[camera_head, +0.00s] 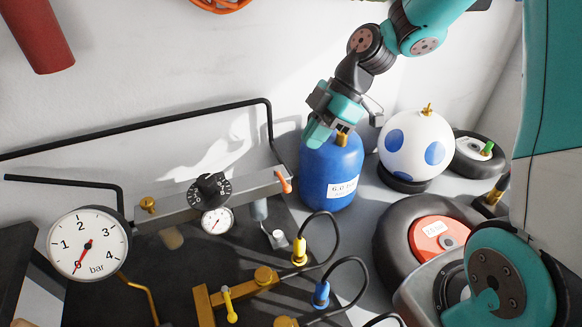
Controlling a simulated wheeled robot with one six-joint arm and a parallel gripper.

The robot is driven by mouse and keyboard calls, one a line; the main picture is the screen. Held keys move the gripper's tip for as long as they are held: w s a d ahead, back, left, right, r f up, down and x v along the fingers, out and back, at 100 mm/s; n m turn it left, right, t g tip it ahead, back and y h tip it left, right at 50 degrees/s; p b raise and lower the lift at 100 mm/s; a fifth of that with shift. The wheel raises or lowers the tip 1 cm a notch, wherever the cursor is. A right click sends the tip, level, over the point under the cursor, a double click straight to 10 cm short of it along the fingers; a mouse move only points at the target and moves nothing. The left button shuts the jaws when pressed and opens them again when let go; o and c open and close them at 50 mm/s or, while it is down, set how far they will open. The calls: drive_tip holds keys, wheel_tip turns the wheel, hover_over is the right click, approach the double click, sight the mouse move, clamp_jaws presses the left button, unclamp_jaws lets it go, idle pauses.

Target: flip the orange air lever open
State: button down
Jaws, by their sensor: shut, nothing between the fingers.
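The small orange lever (284,184) sits at the right end of a grey metal bar (250,187). It points down and slightly right. My gripper (314,138) is shut and empty, with its fingers pointing down. In the picture it is above and to the right of the lever, apart from it, and overlaps the top left of the blue tank (335,175). I cannot tell whether it touches the tank.
The bar carries a black dial knob (210,188) and a small gauge (217,221). A large gauge (89,243) reads near zero. A black pipe (190,115) runs behind. A white blue-spotted ball (416,145) and wheels stand right. Yellow and blue hose connectors are in front.

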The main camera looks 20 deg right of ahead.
sight(284, 180)
drive_tip(key=p+x, duration=0.2)
drive_tip(key=x, duration=0.6)
drive_tip(key=shift+a+f, duration=0.2)
drive_tip(key=shift+f, duration=0.1)
